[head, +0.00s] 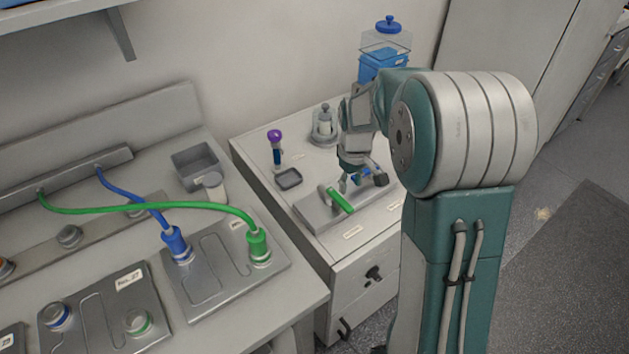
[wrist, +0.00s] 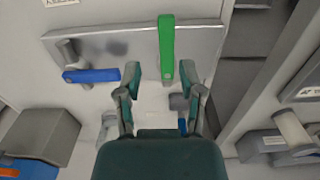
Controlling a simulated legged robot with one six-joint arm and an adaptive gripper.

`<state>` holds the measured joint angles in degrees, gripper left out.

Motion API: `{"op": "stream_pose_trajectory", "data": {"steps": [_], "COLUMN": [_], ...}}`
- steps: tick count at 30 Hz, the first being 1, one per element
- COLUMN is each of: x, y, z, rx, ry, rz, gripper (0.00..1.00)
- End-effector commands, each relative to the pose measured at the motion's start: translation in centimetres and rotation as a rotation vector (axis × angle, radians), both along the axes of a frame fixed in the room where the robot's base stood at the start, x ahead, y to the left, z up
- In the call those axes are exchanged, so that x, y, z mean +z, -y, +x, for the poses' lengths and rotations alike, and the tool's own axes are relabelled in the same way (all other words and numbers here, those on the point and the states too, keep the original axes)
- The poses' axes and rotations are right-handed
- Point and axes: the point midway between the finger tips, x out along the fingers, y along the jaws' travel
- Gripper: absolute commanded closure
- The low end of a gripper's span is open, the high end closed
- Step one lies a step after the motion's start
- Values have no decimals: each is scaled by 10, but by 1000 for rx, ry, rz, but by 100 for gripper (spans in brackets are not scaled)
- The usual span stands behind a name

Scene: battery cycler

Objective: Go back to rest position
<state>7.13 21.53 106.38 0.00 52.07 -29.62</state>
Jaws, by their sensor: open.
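My gripper (head: 353,182) hangs fingers-down from my arm over the small cabinet, above a grey metal plate (head: 312,208). The plate carries a green handle (head: 340,201) and a blue handle, which is partly hidden behind my gripper in the head view. In the wrist view my gripper (wrist: 159,80) is open, with nothing held. There the green handle (wrist: 167,48) lies just beyond the fingertips, toward the right one. The blue handle (wrist: 92,75) lies to the left of the left fingertip. Contact with the green handle cannot be told.
A purple-capped tube (head: 275,150), a small dark tray (head: 288,178) and a glass-covered stand (head: 325,123) stand near my gripper. A blue container (head: 383,65) is behind my arm. The left bench has plates with green (head: 258,245) and blue (head: 176,244) cable plugs. Floor is clear at right.

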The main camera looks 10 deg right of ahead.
Motion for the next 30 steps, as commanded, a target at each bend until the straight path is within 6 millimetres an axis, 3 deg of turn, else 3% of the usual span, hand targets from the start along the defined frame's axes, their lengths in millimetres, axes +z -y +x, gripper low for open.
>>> {"op": "stream_pose_trajectory", "data": {"steps": [6, 11, 21, 30], "x": [2, 28, 100, 139], "y": [-1, -7, -28, -43], "z": [-1, -15, -76, -139], "rx": [-2, -28, -136, -230], "ry": [4, 44, 179, 298], "rz": [-1, -5, -2, 19], "gripper": [50, 50, 50, 50]}}
